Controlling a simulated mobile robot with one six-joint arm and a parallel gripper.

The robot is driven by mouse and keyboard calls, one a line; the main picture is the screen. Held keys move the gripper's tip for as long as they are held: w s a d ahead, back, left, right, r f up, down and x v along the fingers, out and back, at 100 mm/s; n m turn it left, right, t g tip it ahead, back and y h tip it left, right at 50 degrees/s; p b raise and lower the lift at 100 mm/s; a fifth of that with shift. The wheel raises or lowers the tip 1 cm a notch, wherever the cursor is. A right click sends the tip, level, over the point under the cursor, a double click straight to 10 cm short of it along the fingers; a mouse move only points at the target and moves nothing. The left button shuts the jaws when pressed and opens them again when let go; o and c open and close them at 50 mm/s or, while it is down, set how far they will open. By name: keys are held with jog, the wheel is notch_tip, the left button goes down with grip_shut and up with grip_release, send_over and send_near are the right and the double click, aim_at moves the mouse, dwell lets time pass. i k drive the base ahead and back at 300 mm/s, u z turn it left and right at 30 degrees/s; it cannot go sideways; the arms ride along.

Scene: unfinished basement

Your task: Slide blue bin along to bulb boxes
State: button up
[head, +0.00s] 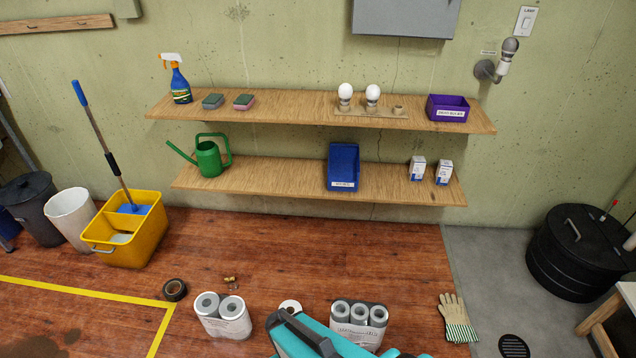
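The blue bin (343,167) sits on the lower wooden shelf (275,181), a little right of its middle, with a white label low on its front. It looks empty. Two small white and blue bulb boxes (418,168) (444,172) stand upright near the shelf's right end, slightly apart from each other. A bare stretch of shelf lies between the bin and the boxes. Part of my teal arm shows at the bottom edge in the head view, well below the shelf. My gripper is not in view.
The upper shelf (290,112) overhangs, holding a spray bottle (177,80), sponges, bulbs in sockets and a purple bin (447,108). A green watering can (208,157) stands left on the lower shelf. Paper-roll packs (222,315) (359,323) and a glove (456,318) lie in front.

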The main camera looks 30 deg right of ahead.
aim_at(344, 166)
jog(key=u, duration=0.15)
jog(key=i, duration=0.85)
jog(key=u, duration=0.35)
